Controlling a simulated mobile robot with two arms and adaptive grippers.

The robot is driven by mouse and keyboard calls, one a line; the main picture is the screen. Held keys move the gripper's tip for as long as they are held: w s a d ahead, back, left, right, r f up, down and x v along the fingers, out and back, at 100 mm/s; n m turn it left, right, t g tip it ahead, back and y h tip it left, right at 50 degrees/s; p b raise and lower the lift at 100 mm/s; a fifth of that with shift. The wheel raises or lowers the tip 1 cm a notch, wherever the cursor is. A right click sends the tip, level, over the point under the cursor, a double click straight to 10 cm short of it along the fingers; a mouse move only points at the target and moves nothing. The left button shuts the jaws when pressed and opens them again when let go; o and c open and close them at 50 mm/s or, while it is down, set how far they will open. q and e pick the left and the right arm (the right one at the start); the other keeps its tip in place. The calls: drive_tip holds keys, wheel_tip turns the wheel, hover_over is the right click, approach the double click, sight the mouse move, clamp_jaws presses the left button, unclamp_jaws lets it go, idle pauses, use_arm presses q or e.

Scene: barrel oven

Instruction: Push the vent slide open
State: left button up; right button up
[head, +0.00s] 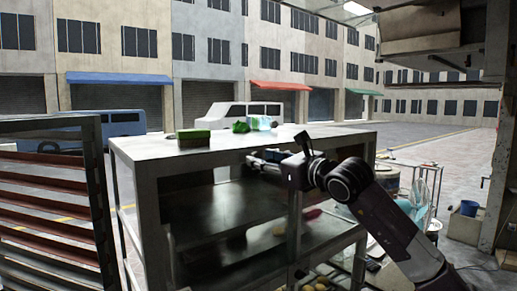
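I cannot make out a vent slide or a barrel oven for certain in the head view. My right arm comes in from the lower right, and my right gripper (262,161) points left in front of the front edge of a metal table (222,161). Nothing is clearly seen between its fingers, and their spacing is too small to judge. I cannot tell whether the gripper touches the table. My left gripper is not in view.
A green-topped block (193,138) and crumpled green items (241,127) lie on the table. A slatted rack (52,205) stands at left.

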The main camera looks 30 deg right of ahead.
drive_tip(key=shift+w+a+r+p, duration=0.15)
drive_tip(key=shift+w+p, duration=0.3)
drive_tip(key=shift+w, duration=0.7)
clamp_jaws()
